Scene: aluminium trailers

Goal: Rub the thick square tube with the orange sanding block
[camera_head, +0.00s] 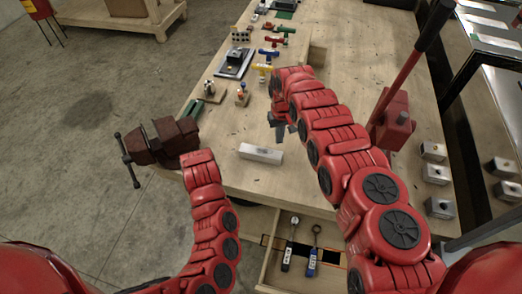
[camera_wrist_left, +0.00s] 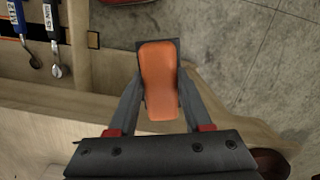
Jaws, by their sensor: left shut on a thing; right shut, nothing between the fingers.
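The orange sanding block (camera_wrist_left: 160,80) is between the two fingers of my left gripper (camera_wrist_left: 160,85) in the left wrist view, and the gripper is shut on it. In the head view my left arm's end hides this gripper and the block. A short pale metal bar (camera_head: 261,153), which looks like the thick square tube, lies on the workbench near its front edge, to the right of my left arm's end. My right gripper (camera_head: 281,127) is shut and empty, beyond the bar and partly hidden by my right arm.
A dark red vise (camera_head: 168,141) is at the bench's left edge. Small valves and fittings (camera_head: 272,53) stand along the bench's far left side. A red tool (camera_head: 392,120) with a long handle stands at right. An open drawer (camera_head: 267,275) with tools is below the front edge.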

